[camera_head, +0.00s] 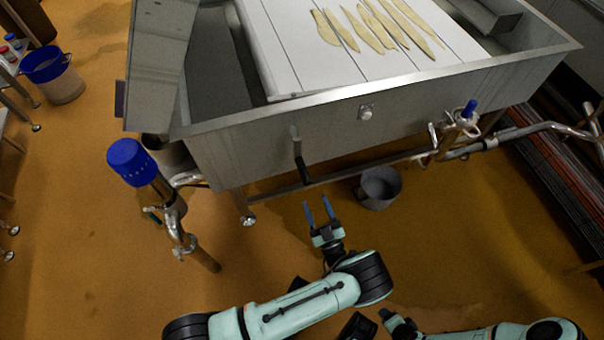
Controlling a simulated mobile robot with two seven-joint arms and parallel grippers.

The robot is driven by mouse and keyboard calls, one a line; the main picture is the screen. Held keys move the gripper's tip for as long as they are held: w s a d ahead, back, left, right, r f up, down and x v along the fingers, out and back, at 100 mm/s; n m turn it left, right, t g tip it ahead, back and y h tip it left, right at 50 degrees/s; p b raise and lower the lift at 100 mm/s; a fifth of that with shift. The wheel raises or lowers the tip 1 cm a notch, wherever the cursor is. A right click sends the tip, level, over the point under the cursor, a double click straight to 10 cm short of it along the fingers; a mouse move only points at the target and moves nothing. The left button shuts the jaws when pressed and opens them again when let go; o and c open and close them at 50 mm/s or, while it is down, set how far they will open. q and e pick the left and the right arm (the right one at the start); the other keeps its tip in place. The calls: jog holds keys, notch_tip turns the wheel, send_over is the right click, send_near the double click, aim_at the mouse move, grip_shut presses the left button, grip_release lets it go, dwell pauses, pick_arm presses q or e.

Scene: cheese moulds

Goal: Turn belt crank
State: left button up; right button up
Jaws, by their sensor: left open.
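The belt crank (299,156) is a dark handle on the front wall of the steel vat (240,155), hanging downward. My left gripper (318,209) has two blue fingers spread apart with nothing between them. In the picture it is just below the crank, apart from it. My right gripper (386,320) is low at the bottom edge, and its fingers cannot be made out.
A white belt (285,50) with pale strips (375,28) lies in the vat. A grey bucket (380,187) stands under the vat's front. A blue-capped pipe post (130,160) stands left, and pipes (545,130) run right. The floor in front is mostly clear.

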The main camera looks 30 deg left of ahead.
aim_at(304, 173)
pick_arm(q)
jog(key=x, duration=1.1)
jog(key=shift+a+f, duration=0.1)
grip_shut()
